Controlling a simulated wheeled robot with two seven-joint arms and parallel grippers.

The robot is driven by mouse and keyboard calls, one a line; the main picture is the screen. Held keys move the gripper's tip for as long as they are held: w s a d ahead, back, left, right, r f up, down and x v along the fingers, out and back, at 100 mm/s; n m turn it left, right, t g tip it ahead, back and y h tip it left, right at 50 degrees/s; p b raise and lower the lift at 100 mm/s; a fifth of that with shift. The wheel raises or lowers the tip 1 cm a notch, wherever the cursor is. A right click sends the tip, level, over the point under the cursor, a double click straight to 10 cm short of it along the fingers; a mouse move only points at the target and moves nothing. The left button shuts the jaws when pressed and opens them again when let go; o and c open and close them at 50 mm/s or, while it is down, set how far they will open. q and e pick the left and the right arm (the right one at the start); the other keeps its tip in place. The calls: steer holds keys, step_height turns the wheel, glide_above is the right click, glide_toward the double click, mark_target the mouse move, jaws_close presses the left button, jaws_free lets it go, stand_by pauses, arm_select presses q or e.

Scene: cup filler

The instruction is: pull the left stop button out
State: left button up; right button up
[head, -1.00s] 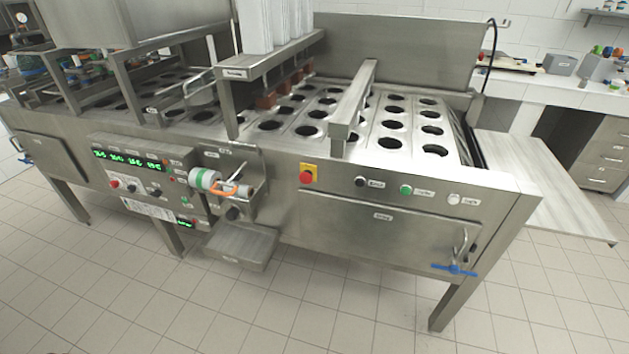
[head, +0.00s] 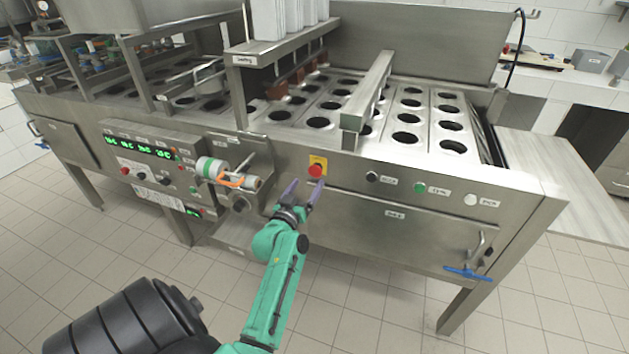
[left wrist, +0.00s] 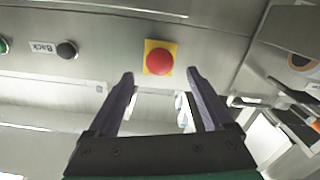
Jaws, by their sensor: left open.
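A red round stop button (head: 316,170) sits on a yellow plate on the front face of the steel machine. It also shows in the left wrist view (left wrist: 159,62), ahead of the fingertips and about centred between them. My left gripper (head: 307,184) is open and empty, its two purple fingers pointing at the front panel just below the button in the head view. The fingers appear apart from the button. In the left wrist view the gripper (left wrist: 160,75) has its fingers spread wide. My right gripper is not in view.
Right of the stop button are a black button (head: 372,176), a green button (head: 420,188) and a white button (head: 470,199). To the left, a bracket holds a white-green roll (head: 213,169). A control panel (head: 150,160) with green displays is farther left. A blue-handled latch (head: 468,273) sticks out at lower right.

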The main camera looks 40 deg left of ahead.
mark_target(314, 173)
arm_select(q)
steer(key=b+x, duration=0.1)
steer(key=x, duration=0.4)
steer(key=shift+f, duration=0.1)
steer(key=shift+w, duration=0.25)
steer(key=shift+s, duration=0.1)
jaws_close()
steer(key=shift+s+d+p, duration=0.1)
steer(key=shift+s+p, duration=0.2)
steer(key=shift+s, duration=0.05)
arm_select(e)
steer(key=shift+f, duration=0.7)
arm_select(q)
steer(key=shift+c, duration=0.6)
jaws_free()
steer(key=shift+o, duration=0.6)
steer(key=shift+s, duration=0.15)
